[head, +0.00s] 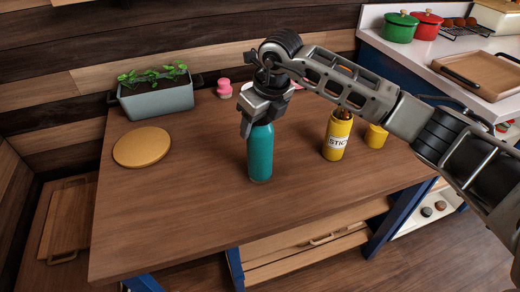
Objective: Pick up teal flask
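The teal flask (260,155) stands upright on the brown wooden table, near its middle. My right gripper (256,120) points down at the top of the flask, its arm coming in from the right. The gripper covers the flask's cap and neck. One finger shows at the left side of the flask's top; the other is hard to make out. I cannot tell whether the fingers are shut on the flask or only around it. My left gripper is not in view.
A yellow canister (338,140) and a yellow cup (376,136) stand right of the flask, beneath my arm. A round board (142,147) and grey planter (157,100) are at left. A pink object (224,88) is behind. The table front (180,215) is clear.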

